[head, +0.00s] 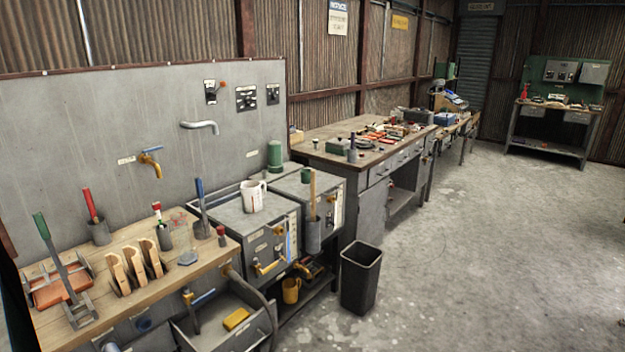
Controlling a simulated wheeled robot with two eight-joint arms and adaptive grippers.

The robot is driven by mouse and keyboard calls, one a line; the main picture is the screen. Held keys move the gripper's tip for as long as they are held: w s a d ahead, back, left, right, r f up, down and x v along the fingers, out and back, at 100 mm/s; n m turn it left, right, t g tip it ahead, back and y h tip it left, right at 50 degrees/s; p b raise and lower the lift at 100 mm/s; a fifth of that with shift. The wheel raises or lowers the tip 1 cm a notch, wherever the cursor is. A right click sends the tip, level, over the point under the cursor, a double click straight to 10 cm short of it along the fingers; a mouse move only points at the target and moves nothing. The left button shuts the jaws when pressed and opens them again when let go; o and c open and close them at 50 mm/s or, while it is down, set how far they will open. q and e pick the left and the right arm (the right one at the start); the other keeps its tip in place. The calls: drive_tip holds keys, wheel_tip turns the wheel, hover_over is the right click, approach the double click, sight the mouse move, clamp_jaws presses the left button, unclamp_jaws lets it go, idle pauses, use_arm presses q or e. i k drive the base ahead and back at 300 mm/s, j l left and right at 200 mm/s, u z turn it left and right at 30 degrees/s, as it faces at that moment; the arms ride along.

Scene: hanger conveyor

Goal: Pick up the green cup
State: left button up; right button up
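A green cup-like cylinder (274,155) stands upright at the back of the grey bench unit, close to the grey back panel (120,110). No handle or opening on it can be made out. Neither of my grippers is in view.
A white measuring jug (253,196) stands on the grey metal box in front of the green cylinder. A wooden worktop (200,262) with upright tools and wooden racks is at left. A black bin (360,278) stands on the floor. The floor (480,260) at right is clear.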

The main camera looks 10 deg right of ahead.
sight(306, 176)
drive_tip(key=i+l+z, duration=0.1)
drive_tip(key=i+z, duration=0.15)
drive_tip(key=z, duration=0.15)
drive_tip(key=i+z, duration=0.5)
drive_tip(key=i, duration=0.35)
drive_tip(key=i+j+z, duration=0.1)
drive_tip(key=i, duration=0.4)
drive_tip(key=i+j+z, duration=0.1)
drive_tip(key=i, duration=0.35)
drive_tip(key=i+j+z, duration=0.1)
drive_tip(key=i+j, duration=0.15)
drive_tip(key=i, duration=0.2)
